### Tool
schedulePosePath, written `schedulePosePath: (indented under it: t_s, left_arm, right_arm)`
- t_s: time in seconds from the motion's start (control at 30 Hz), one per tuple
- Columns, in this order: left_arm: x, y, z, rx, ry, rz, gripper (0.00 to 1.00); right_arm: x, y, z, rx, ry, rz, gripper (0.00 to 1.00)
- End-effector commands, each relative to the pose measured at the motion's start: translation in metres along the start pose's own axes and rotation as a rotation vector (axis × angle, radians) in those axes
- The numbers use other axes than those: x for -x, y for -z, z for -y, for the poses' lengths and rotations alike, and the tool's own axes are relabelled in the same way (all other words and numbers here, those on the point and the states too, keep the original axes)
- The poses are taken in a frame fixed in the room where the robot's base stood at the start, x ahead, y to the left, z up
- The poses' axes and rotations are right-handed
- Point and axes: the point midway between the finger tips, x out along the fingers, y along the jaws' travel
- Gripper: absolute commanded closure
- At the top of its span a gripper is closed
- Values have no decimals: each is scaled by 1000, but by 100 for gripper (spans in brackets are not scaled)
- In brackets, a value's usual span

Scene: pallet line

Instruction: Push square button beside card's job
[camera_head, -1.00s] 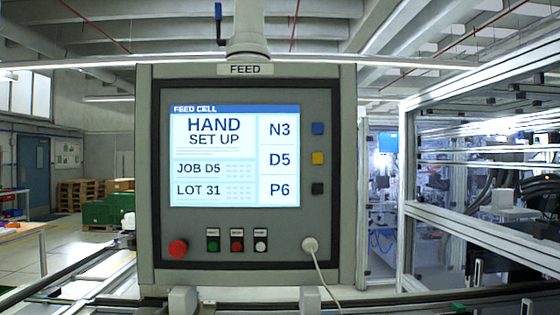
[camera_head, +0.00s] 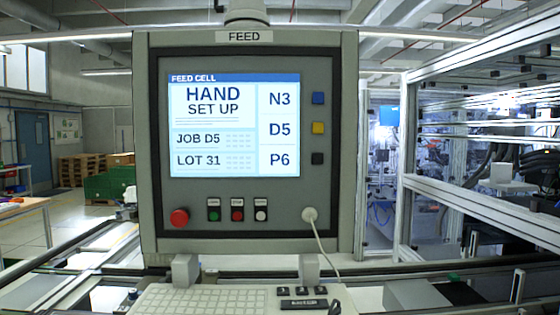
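The feed panel (camera_head: 146,150) stands upright ahead of me, with a lit screen (camera_head: 213,148). The screen reads "HAND SET UP", "JOB D5" and "LOT 31", with N3, D5 and P6 down its right side. Three square buttons stand right of it: the blue button (camera_head: 318,98) level with N3, the yellow button (camera_head: 318,128) level with D5, and the black button (camera_head: 318,158) level with P6. I see no job card that I can make out. Neither of my grippers is in view.
Below the screen are a red round knob (camera_head: 179,217), three small labelled buttons and a white plug (camera_head: 309,214) with a hanging cable. A pale keyboard (camera_head: 200,300) and a small dark labelled plate (camera_head: 303,303) lie in front. An aluminium frame (camera_head: 470,200) stands right.

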Motion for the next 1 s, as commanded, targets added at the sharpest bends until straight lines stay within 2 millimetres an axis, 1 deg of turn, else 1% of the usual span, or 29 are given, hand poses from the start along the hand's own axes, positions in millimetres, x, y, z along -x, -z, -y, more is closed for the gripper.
schedulePosePath:
  t_s: [0.23,0.27,0.3,0.37,0.4,0.43,1.0]
  left_arm:
    - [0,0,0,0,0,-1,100]
    - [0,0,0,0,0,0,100]
    - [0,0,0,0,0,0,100]
    - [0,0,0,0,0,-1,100]
    - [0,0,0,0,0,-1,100]
    - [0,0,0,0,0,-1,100]
    - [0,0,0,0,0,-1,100]
  right_arm:
    - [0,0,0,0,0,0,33]
    - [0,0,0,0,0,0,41]
    - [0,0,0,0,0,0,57]
    - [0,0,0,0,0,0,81]
    - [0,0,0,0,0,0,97]
    - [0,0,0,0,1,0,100]
    - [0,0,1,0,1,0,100]
